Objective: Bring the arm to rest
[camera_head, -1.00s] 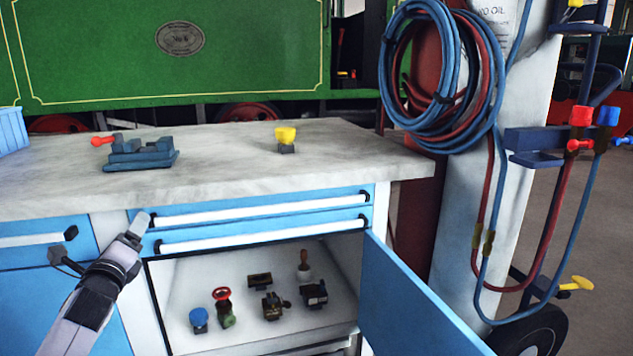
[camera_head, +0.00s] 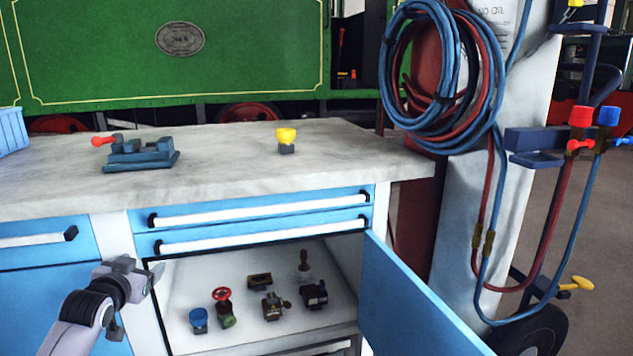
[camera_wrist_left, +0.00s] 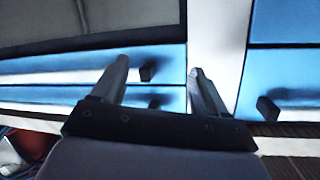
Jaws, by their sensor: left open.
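My left gripper (camera_head: 143,279) is in front of the blue and white workbench, near the left side of the open compartment in the head view. In the left wrist view its two fingers (camera_wrist_left: 158,82) stand apart with nothing between them, and drawer fronts with white handles (camera_wrist_left: 60,75) lie beyond. My right gripper does not show in either view.
The open cabinet door (camera_head: 415,305) juts out right of the compartment, which holds several small fittings, including a red-wheeled valve (camera_head: 223,305). A blue vise (camera_head: 140,155) and a yellow-topped part (camera_head: 286,140) stand on the worktop (camera_head: 230,155). Coiled hoses (camera_head: 440,80) hang at right.

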